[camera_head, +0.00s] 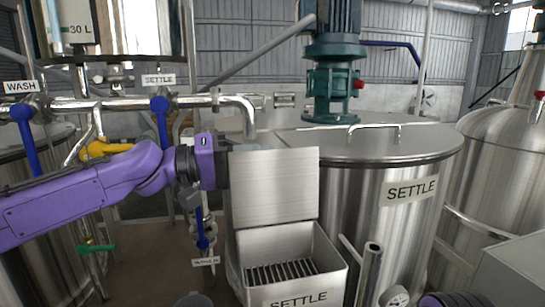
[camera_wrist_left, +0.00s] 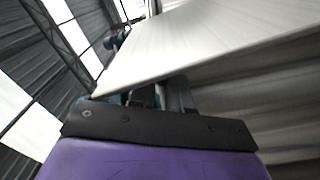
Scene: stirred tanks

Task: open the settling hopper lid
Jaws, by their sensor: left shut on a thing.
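The settling hopper (camera_head: 335,275) is a square steel box with a SETTLE label on its front. Its lid (camera_head: 274,185), a flat steel plate, stands raised at the back of the box, and a dark grate (camera_head: 292,270) shows inside. My left gripper (camera_head: 225,168) is at the lid's left edge, shut on the lid; its fingertips are largely hidden in the head view. In the left wrist view the lid (camera_wrist_left: 200,40) stretches away above the fingers (camera_wrist_left: 165,94).
The large SETTLE tank (camera_head: 400,225) with a green motor (camera_head: 333,80) stands close behind and right of the hopper. A steel pipe (camera_head: 130,103) with blue-handled valves runs behind my left arm. A vertical pipe stub (camera_head: 369,270) stands right of the hopper.

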